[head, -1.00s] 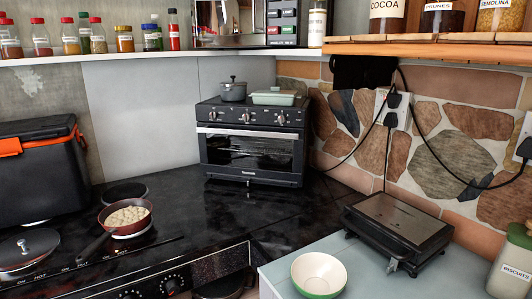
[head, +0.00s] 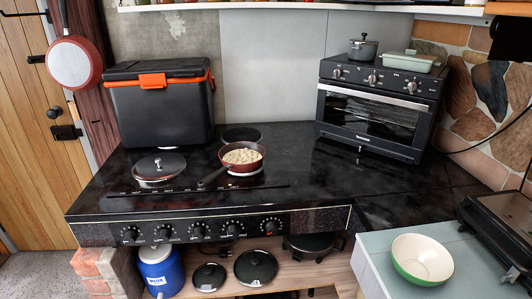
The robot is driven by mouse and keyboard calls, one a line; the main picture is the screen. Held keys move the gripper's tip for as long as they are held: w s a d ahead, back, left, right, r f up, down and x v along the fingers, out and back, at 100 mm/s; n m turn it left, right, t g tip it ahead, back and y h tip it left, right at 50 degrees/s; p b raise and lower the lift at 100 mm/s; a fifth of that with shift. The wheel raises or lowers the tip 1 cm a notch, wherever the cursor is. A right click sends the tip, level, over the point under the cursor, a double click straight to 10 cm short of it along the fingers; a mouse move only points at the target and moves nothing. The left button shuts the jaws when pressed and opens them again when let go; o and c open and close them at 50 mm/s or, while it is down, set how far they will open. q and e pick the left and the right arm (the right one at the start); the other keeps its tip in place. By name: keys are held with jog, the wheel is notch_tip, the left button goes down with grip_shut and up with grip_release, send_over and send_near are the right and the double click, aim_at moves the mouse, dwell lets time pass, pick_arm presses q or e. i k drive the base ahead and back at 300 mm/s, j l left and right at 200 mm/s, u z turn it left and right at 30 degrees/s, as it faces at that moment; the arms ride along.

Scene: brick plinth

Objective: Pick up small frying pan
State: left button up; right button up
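A small frying pan (head: 230,170) with a dark red body sits on a burner of the black stove top in the head view. Its black handle points to the lower left, and it holds pale, lumpy food (head: 242,156). A larger red frying pan (head: 74,62) hangs by its handle at the upper left, beside the wooden door. Neither of my grippers is in the head view.
A lidded pan (head: 159,168) sits left of the small pan, with a black and orange cool box (head: 160,100) behind. A toaster oven (head: 372,108) stands to the right. A green-white bowl (head: 422,258) rests on the front right counter. The stove top's front middle is clear.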

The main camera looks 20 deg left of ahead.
aim_at(241, 157)
jog(key=k+j+z, duration=0.15)
jog(key=j, duration=0.3)
jog(key=k+j+z, duration=0.15)
jog(key=j, duration=0.25)
jog(key=k+j+z, duration=0.15)
jog(key=j, duration=0.25)
jog(key=k+j+z, duration=0.15)
jog(key=j, duration=0.25)
jog(key=k, duration=0.1)
